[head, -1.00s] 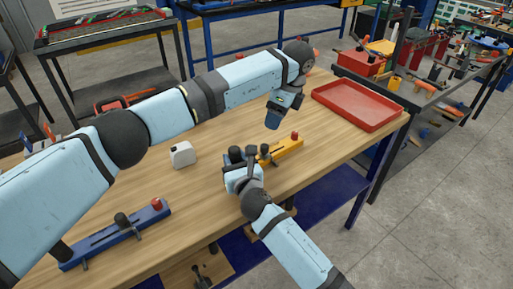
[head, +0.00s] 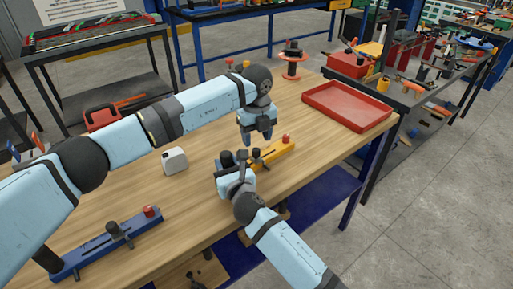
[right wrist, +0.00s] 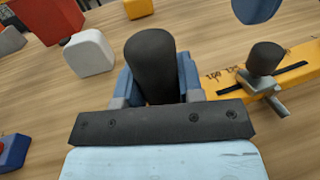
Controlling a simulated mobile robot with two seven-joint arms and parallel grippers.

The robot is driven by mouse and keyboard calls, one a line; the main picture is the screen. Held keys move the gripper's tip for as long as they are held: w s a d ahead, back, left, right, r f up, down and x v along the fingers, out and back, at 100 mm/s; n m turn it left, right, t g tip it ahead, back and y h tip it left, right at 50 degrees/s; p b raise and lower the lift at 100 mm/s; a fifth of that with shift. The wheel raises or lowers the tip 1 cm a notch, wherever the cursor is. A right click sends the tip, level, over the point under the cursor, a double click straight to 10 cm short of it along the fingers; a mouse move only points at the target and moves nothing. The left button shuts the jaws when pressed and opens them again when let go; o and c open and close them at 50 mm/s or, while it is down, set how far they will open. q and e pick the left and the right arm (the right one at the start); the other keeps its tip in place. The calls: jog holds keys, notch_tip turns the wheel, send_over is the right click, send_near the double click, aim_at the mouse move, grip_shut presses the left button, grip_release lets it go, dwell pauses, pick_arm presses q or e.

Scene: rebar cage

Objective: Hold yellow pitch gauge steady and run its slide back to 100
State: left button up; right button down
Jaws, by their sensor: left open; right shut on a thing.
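The yellow pitch gauge (head: 276,151) lies on the wooden bench, with a red knob (head: 286,139) at its far end. It also shows in the right wrist view (right wrist: 303,57), with printed numbers and a slot. Its slide, with a dark knob (right wrist: 265,57) and a grey clamp, sits on the bar near the printed numbers. My right gripper (right wrist: 155,85) is shut on a black upright handle (right wrist: 152,60) at the gauge's near end. My left gripper (head: 257,138) is open, fingers down, above the gauge near the slide; any contact cannot be told.
A white container (head: 174,160) stands left of the gauge. A blue gauge (head: 105,243) with a red knob lies at the front left. Bench between the tray and yellow gauge is clear.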

aim_at(257, 150)
pick_arm(q)
jog(key=shift+f, duration=2.25)
jog(key=shift+c, duration=0.2)
